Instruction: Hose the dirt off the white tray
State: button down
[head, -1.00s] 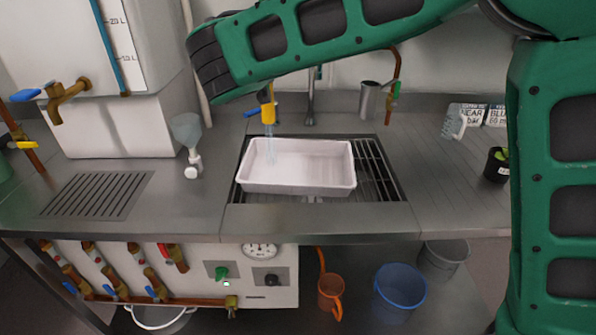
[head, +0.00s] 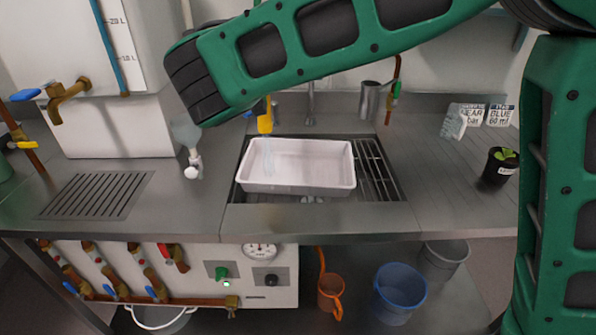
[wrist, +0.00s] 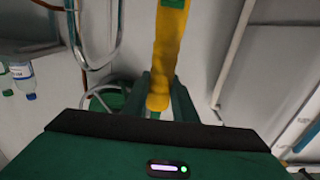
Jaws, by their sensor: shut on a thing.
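The white tray (head: 335,182) sits on the slatted rack of the sink, and its floor looks mostly clean with no clear dirt patches. The yellow hose nozzle (head: 265,122) hangs over the tray's left back part, with a faint stream of water falling from it into the tray. In the wrist view the yellow hose piece (wrist: 168,50) runs down between the fingers of my gripper (wrist: 160,100), which is shut on it. In the head view my green arm covers the gripper.
A funnel-topped bottle (head: 192,165) stands left of the sink. A metal cup (head: 370,98) is behind it, and a potted plant (head: 497,167) and label cards (head: 483,115) are at right. Brass taps (head: 65,95) stick out at left. The right counter is mostly clear.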

jog(key=shift+s+a, duration=0.15)
jog(key=shift+s, duration=1.35)
dwell(0.4)
